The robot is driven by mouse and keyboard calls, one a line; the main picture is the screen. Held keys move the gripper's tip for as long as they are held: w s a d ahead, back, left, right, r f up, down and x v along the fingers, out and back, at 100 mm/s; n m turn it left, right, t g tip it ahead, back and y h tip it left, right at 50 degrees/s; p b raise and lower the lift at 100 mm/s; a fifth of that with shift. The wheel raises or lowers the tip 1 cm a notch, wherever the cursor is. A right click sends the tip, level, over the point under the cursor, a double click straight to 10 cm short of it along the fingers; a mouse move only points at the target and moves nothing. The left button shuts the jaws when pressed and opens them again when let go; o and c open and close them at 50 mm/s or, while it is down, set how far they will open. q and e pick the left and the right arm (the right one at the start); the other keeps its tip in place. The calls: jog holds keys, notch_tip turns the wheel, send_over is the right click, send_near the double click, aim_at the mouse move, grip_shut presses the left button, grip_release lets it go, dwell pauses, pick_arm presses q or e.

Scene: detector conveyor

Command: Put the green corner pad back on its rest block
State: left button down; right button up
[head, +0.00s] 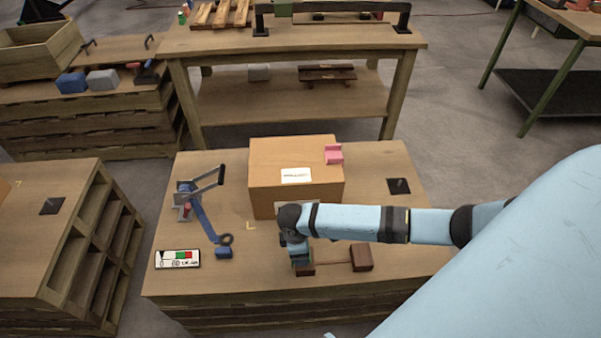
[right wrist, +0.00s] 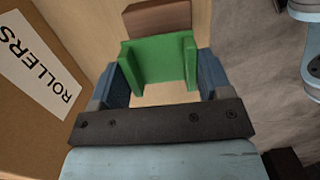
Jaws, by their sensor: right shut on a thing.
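The green corner pad (right wrist: 160,62) is between the two blue fingers of my right gripper (right wrist: 165,75) in the right wrist view, and the gripper is shut on it. A brown wooden block (right wrist: 157,17) lies just beyond the pad; I cannot tell whether they touch. In the head view my right gripper (head: 298,256) points down at the front of the table, over the left one of two brown rest blocks (head: 306,269). The right rest block (head: 361,257) stands clear, with a thin bar between them. The pad is mostly hidden there. My left gripper is not in view.
A cardboard box (head: 270,163) stands behind my gripper, with a pink corner pad (head: 334,154) on its edge. A blue-handled tool (head: 203,215) and a colored scale card (head: 178,259) lie at left. A dark square plate (head: 398,186) is at right. The table's front edge is close.

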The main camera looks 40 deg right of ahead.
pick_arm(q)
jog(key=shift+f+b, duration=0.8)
pick_arm(e)
jog(key=shift+f, duration=2.05)
jog(key=o, duration=1)
notch_tip(320, 180, up, 3)
jog(key=shift+w+a+r+p, duration=0.1)
jog(key=shift+a+r+p, duration=0.05)
jog(key=shift+p, duration=0.25)
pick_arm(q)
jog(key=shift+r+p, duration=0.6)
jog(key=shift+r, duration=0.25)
pick_arm(e)
notch_tip(320, 180, up, 10)
jog(key=a, duration=0.1)
jog(key=shift+w+r, duration=0.25)
jog(key=shift+w, duration=0.05)
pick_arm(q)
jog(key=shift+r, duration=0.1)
